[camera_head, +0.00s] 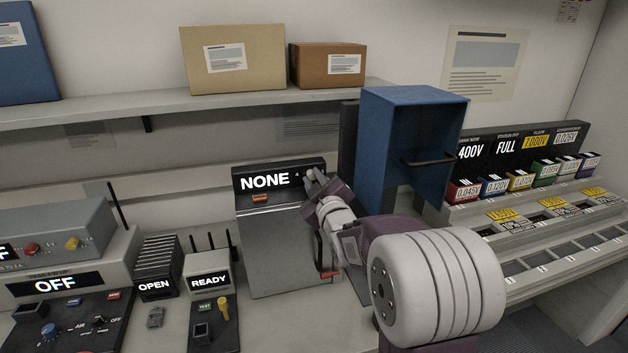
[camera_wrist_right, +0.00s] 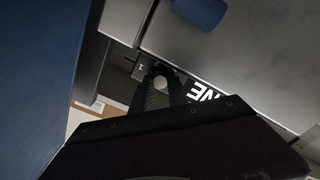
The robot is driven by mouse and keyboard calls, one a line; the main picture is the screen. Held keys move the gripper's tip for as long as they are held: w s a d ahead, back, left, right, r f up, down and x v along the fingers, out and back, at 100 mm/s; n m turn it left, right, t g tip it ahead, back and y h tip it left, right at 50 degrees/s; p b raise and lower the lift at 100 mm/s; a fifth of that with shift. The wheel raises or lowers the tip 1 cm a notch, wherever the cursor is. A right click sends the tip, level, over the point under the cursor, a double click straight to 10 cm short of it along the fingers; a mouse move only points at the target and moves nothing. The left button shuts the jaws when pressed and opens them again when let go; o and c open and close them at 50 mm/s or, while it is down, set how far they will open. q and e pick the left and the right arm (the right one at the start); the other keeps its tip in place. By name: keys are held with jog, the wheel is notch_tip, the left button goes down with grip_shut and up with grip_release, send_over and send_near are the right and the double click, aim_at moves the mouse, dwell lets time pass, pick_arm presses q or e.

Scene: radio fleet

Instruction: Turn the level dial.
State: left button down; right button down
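A grey metal box (camera_head: 285,250) stands at the middle of the bench, with a black panel reading NONE (camera_head: 264,181) along its top. My right gripper (camera_head: 312,178) is at the right end of this panel, its fingers pointing at it. In the right wrist view, a small pale round knob (camera_wrist_right: 159,82) shows between the two dark fingers (camera_wrist_right: 160,85), close to the panel. I cannot tell whether the fingers touch it. No label names it as the level dial. The gripper hides this end of the panel in the head view. My left gripper is not in view.
A blue open-fronted cabinet (camera_head: 400,145) stands close behind and right of my right arm. Left are an OPEN unit (camera_head: 155,286), a READY unit (camera_head: 209,280) and a control panel with a blue knob (camera_head: 48,331). Rows of coloured modules (camera_head: 521,180) stand at right.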

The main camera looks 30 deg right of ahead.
dwell(0.3)
jog(key=shift+f+m+b, duration=0.1)
jog(key=shift+m+b, duration=0.55)
jog(key=shift+m, duration=0.45)
jog(key=m+b, duration=0.1)
jog(key=m, duration=0.1)
jog(key=shift+m, duration=0.4)
jog(key=m, duration=0.3)
jog(key=shift+b, duration=0.35)
jog(key=shift+m, duration=1.8)
jog(key=c, duration=1.6)
grip_release()
jog(key=shift+o, duration=0.2)
